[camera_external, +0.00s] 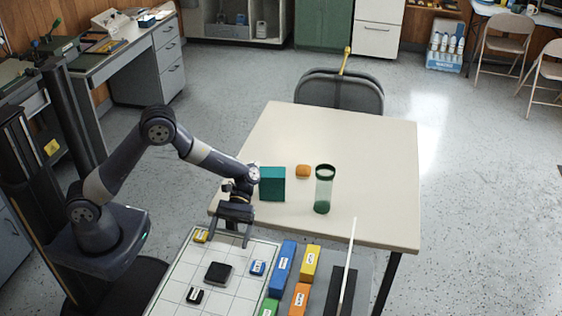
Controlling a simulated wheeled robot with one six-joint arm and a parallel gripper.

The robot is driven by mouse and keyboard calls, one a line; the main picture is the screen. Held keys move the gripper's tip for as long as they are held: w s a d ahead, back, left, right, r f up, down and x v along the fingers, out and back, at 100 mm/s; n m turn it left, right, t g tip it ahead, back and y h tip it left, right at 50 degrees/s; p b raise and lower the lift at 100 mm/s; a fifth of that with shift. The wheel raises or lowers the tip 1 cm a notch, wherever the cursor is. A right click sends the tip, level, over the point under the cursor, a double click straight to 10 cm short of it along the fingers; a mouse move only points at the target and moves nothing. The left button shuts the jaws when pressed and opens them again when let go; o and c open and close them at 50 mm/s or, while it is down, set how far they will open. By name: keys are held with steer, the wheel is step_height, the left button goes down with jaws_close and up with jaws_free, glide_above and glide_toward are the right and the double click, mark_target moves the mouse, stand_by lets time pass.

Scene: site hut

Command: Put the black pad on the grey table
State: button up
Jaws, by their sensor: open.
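A flat, square black pad (218,273) lies on the white gridded surface (180,277) at the bottom of the view. A pale grey-beige table (375,160) stands just behind it; it is the likely grey table. My gripper (230,241) is open, pointing down, above the far part of the gridded surface. It is beyond the pad and a little to its right in the picture, with nothing visible between its fingers. The pad is apart from the gripper.
Near the pad are a small black block (194,295), a blue one (258,267) and a yellow one (201,236).

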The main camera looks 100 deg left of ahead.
steer(key=shift+v, duration=1.35)
